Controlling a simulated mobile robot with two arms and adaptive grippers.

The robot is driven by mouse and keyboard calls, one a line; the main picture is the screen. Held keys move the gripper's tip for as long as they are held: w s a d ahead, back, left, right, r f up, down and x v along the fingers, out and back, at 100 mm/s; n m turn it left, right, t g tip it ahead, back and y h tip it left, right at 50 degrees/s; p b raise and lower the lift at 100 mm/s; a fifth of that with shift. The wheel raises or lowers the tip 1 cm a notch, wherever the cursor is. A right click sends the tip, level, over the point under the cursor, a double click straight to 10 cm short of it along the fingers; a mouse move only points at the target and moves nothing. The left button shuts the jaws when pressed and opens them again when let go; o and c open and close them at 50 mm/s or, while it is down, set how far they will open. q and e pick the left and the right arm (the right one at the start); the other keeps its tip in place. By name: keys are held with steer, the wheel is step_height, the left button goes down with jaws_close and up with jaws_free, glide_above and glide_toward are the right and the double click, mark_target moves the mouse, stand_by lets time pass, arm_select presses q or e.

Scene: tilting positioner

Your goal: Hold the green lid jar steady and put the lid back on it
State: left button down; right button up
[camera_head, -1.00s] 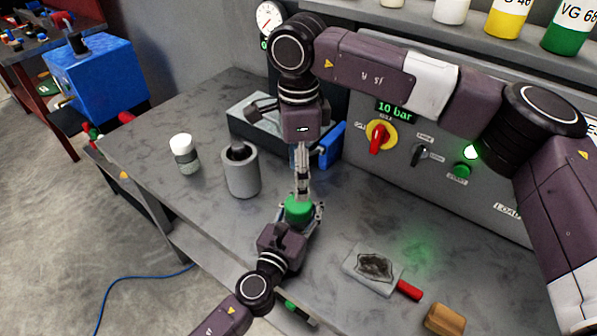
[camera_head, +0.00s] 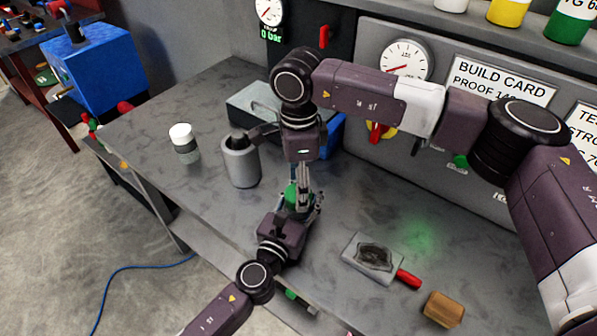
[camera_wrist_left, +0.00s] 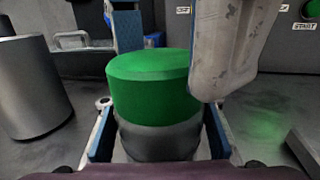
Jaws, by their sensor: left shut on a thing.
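The grey jar (camera_wrist_left: 160,142) stands upright between the blue-edged fingers of my left gripper (camera_head: 298,210), which is shut on it. The green lid (camera_wrist_left: 152,90) sits on top of the jar and looks level in the left wrist view; whether it is threaded on cannot be told. In the head view, the lid (camera_head: 291,195) is partly covered. My right gripper (camera_head: 304,200) points down at the lid's right side.
A grey cylindrical cup (camera_head: 241,163) and a white-capped jar (camera_head: 184,143) stand to the left. A metal plate with a red handle (camera_head: 372,258) and a brown block (camera_head: 443,309) lie to the right. The control panel (camera_head: 480,110) stands behind. The bench between is clear.

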steer(key=shift+f, duration=0.55)
steer(key=c, duration=1.2)
steer(key=m, duration=0.5)
steer(key=o, duration=1.3)
steer(key=shift+o, duration=0.2)
step_height(320, 180, up, 12)
